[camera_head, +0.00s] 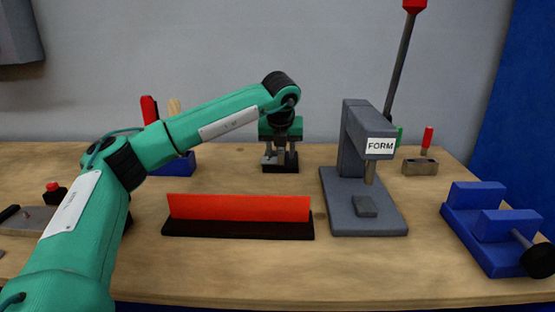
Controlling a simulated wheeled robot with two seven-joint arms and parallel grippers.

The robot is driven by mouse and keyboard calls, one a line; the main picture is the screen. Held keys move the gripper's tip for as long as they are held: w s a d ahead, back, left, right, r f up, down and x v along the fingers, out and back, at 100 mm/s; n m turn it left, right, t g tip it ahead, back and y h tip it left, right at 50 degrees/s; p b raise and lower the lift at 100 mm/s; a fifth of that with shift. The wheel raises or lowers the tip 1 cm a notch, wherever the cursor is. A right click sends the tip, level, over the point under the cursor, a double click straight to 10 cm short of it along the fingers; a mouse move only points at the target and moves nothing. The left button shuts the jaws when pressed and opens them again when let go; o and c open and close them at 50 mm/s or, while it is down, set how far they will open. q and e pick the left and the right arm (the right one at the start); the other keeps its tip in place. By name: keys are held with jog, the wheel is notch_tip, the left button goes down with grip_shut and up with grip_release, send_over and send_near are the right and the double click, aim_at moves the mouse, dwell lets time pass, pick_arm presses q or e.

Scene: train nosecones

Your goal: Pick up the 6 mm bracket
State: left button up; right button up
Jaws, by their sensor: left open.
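My left arm reaches in from the left, and its gripper (280,160) points down over the back middle of the bench. The gripper is open, with its two grey fingers apart. A small dark block (292,167) stands on the bench right at the fingertips, partly hidden by them. I cannot make out the 6 mm bracket; anything between the fingers is too small to tell. My right gripper is not in view.
A red upright plate on a black base (240,208) stands in front of the gripper. A grey press marked FORM (358,140) stands to the right, with a blue vise (490,225) farther right. A blue holder (178,165) is behind my arm. The front edge is clear.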

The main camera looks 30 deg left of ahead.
pick_arm(q)
jog(key=shift+c, duration=0.4)
grip_shut()
jog(key=shift+r, duration=0.2)
